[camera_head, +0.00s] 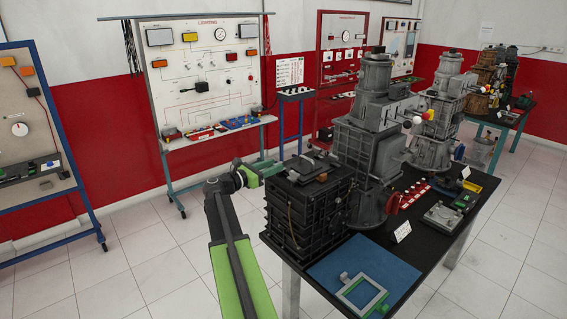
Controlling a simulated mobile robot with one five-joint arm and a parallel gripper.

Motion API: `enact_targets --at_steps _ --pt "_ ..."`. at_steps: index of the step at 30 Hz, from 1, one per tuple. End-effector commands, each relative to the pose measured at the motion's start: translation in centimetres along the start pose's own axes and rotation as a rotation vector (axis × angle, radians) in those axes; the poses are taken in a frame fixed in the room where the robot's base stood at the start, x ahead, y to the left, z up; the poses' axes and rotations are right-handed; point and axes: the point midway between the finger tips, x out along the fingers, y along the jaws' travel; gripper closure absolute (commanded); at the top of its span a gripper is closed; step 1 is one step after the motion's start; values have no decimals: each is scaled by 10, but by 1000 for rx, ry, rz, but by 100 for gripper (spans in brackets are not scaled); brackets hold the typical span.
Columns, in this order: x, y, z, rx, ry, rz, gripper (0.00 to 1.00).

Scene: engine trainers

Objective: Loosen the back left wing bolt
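A black ribbed engine block (308,208) stands at the near left end of the dark table. Its top bears a plate and several small fittings (306,167); they are too small for me to single out the back left wing bolt. My green and dark grey arm rises from the bottom of the view and bends toward the block. My gripper (272,167) is at the back left top edge of the block, close to the fittings. I cannot tell whether it touches anything, and its fingers are too small to read as open or shut.
The table (437,244) also carries tall grey engine units (372,140), a blue mat (404,275) with a green and grey frame (361,297), and small parts. Trainer boards (208,75) stand along the wall. The tiled floor left of my arm is clear.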

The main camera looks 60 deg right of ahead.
Motion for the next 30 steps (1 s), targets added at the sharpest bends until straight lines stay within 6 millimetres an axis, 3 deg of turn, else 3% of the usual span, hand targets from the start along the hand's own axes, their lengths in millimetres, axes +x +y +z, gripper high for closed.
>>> enact_targets --at_steps 3,7,12,19,28,30 --pt "28 1 0 0 0 -2 64" --pt "48 1 0 0 1 0 64" --pt "59 1 0 0 1 1 64" --pt "59 1 0 1 1 2 64" --pt "59 1 0 1 1 3 100" --pt "59 1 0 1 1 3 100"
